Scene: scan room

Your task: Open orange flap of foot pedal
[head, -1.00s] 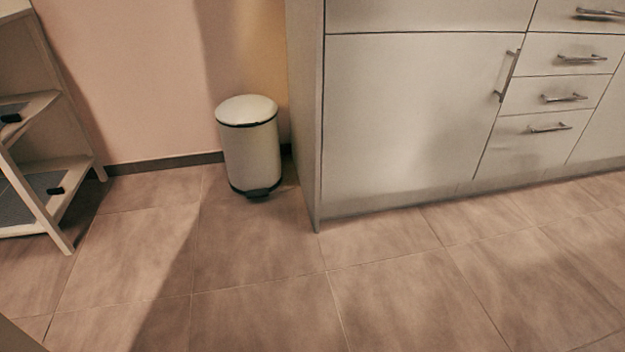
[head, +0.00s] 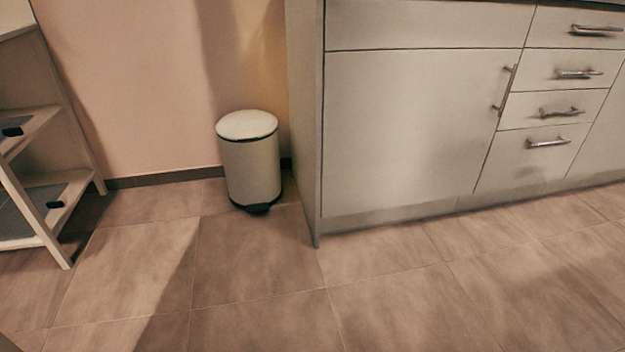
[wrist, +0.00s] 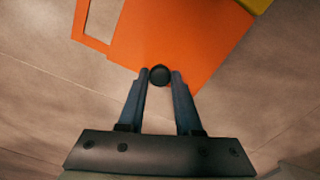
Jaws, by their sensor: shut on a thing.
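In the wrist view, the orange flap (wrist: 185,35) fills the upper middle, with a rectangular cutout at its upper left. A round black knob (wrist: 160,75) sits at the flap's near edge. My gripper (wrist: 159,78) has its two blue-grey fingers closed on this knob, one on each side. A small yellow part (wrist: 256,5), perhaps of the foot pedal, shows at the top right corner. Most of the pedal lies outside the view. The head view shows neither the flap nor my gripper.
In the head view, a white pedal bin (head: 250,165) stands by the wall. A white cabinet (head: 410,125) with drawers is on the right, a shelf unit (head: 55,205) at the left. The tiled floor (head: 250,270) in front is clear.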

